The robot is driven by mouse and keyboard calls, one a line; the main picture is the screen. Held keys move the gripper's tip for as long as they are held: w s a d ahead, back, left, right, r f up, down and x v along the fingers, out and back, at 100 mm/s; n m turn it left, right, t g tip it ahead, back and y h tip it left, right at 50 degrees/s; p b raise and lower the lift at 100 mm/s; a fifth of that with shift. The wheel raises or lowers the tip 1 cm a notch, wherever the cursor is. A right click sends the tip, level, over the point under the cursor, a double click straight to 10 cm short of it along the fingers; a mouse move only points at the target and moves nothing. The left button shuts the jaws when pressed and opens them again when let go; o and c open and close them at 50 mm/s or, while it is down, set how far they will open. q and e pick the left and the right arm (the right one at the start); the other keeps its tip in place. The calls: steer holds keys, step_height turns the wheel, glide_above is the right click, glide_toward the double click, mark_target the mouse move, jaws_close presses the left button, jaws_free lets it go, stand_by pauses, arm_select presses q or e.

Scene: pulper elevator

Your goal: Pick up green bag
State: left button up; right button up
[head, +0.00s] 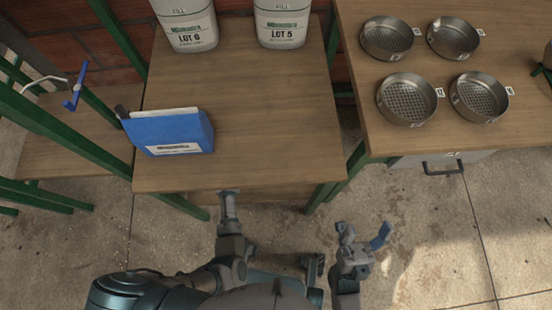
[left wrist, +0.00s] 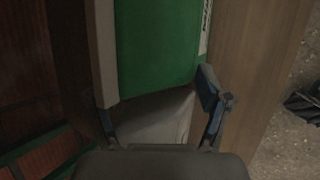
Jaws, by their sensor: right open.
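A green bag (left wrist: 160,45) with a white label along its right edge fills the upper middle of the left wrist view. My left gripper (left wrist: 157,92) has its two blue fingers spread wide at the near end of the bag, one toward each side. Whether they touch it cannot be told. In the head view my left arm reaches to the front edge of the wooden table (head: 255,125); its fingers and the green bag are hidden there. My right gripper (head: 366,236) is open and empty, low over the floor right of the table.
A blue bag (head: 180,132) stands on the table's left side. Two white containers (head: 188,28) (head: 282,25) are at its back. Several metal sieves (head: 407,100) sit on the right table (head: 365,120). Green posts (head: 338,170) flank the tables. Floor in front is clear.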

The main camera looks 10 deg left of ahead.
arm_select(q)
steer(key=shift+s+a+f, duration=0.15)
steer(key=shift+a+f, duration=0.1)
steer(key=c, duration=0.7)
steer(key=shift+c, duration=0.2)
